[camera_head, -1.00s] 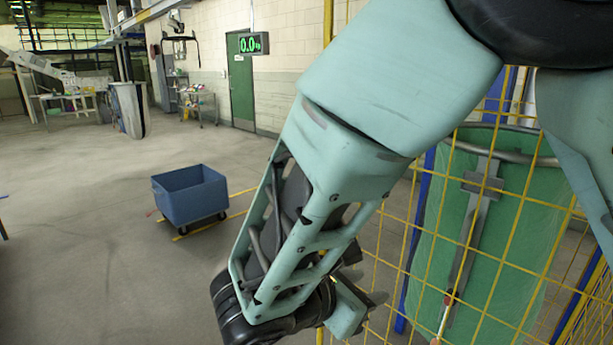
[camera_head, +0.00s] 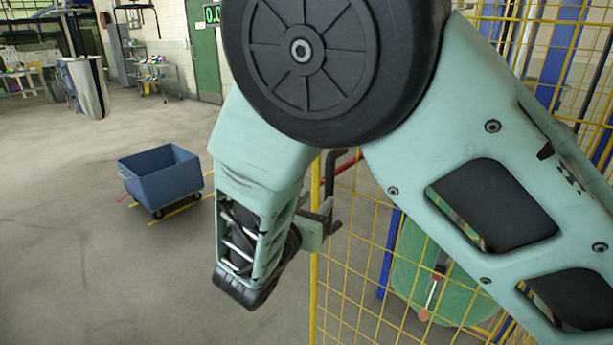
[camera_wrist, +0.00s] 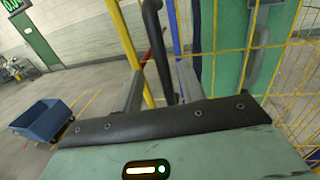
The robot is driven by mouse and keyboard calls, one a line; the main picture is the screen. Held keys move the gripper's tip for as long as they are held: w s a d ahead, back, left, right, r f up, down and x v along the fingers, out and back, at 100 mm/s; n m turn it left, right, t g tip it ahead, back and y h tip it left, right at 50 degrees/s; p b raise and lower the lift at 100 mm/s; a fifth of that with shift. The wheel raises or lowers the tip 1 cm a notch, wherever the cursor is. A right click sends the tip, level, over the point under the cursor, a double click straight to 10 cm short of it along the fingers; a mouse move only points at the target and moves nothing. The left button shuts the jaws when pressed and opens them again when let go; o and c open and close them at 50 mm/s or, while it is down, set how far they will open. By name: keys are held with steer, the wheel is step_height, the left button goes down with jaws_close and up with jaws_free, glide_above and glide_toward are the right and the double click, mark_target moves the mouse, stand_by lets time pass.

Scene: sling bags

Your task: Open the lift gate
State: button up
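The lift gate appears as yellow wire mesh (camera_head: 360,270) with a yellow upright post, right of my forearm in the head view; the mesh also shows in the wrist view (camera_wrist: 287,88). A bent black handle bar (camera_head: 330,172) stands at the gate's edge, and it rises between my fingers in the wrist view (camera_wrist: 152,28). My gripper (camera_head: 331,214) is at the handle; in the wrist view (camera_wrist: 160,75) its two grey fingers are spread, one on each side of the bar, with visible gaps. My arm hides part of the gate in the head view.
A blue wheeled bin (camera_head: 162,178) stands on the floor to the left. A red bar (camera_wrist: 150,55) lies behind the handle. The floor at left is mostly clear.

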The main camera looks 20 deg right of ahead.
mark_target(328, 188)
steer(key=p+x, duration=0.2)
steer(key=x, duration=0.5)
steer(key=shift+w+d, duration=0.2)
steer(key=shift+c, duration=0.2)
jaws_close()
